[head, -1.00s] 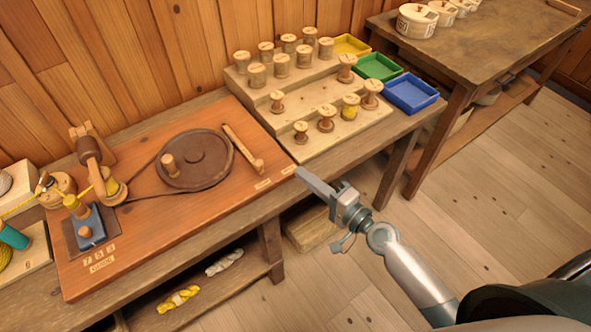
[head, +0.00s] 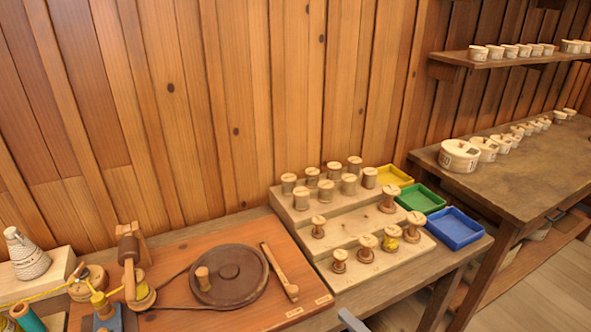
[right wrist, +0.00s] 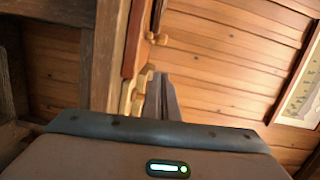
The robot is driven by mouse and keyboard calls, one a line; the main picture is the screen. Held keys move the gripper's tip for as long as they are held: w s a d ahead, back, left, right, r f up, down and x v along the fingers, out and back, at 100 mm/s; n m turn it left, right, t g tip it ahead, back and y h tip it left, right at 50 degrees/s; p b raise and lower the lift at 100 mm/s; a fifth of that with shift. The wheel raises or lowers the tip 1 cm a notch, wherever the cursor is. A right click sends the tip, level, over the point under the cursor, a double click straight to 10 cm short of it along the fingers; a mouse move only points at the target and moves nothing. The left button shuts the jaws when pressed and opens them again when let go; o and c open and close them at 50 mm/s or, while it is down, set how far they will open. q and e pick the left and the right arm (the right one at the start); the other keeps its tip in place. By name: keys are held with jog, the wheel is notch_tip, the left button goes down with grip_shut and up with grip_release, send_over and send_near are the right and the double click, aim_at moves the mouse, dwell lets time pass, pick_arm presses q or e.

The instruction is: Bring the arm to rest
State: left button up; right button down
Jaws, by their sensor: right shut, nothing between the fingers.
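My right gripper shows only as a grey tip (head: 350,320) at the bottom edge of the head view, in front of the bench's front edge. The rest of that arm is out of this view. In the right wrist view its fingers (right wrist: 164,98) are together, with nothing between them. They point toward a wooden plank wall, past the edge of a wooden piece at their left. My left gripper does not show in either view.
The winder board (head: 190,318) with its dark wheel (head: 229,276) is on the bench at left. A stepped spool rack (head: 341,208) and yellow, green (head: 421,199) and blue trays (head: 455,228) are right of it. A table (head: 515,176) with round tubs is at far right.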

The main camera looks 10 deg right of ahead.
jog(key=s+a+f+n+g, duration=0.3)
jog(key=s+n, duration=0.2)
jog(key=s, duration=0.1)
jog(key=s+a+f+n+g, duration=0.4)
jog(key=s+n, duration=0.1)
jog(key=s+d+f+n+g+h, duration=0.2)
jog(key=s+d+f+g+h, duration=0.15)
jog(key=s+d, duration=0.3)
jog(key=s+d+f+n+g+h, duration=0.1)
jog(key=s+d+f+g+h, duration=0.1)
jog(key=s+d+h, duration=0.5)
notch_tip(320, 180, down, 24)
jog(key=w+a+y, duration=0.1)
jog(key=a+y, duration=0.1)
jog(key=a, duration=0.1)
jog(key=s+f, duration=0.6)
jog(key=f, duration=0.3)
jog(key=s+d+f+n, duration=0.1)
jog(key=s+f, duration=0.6)
jog(key=f, duration=0.3)
jog(key=shift+d+f, duration=0.25)
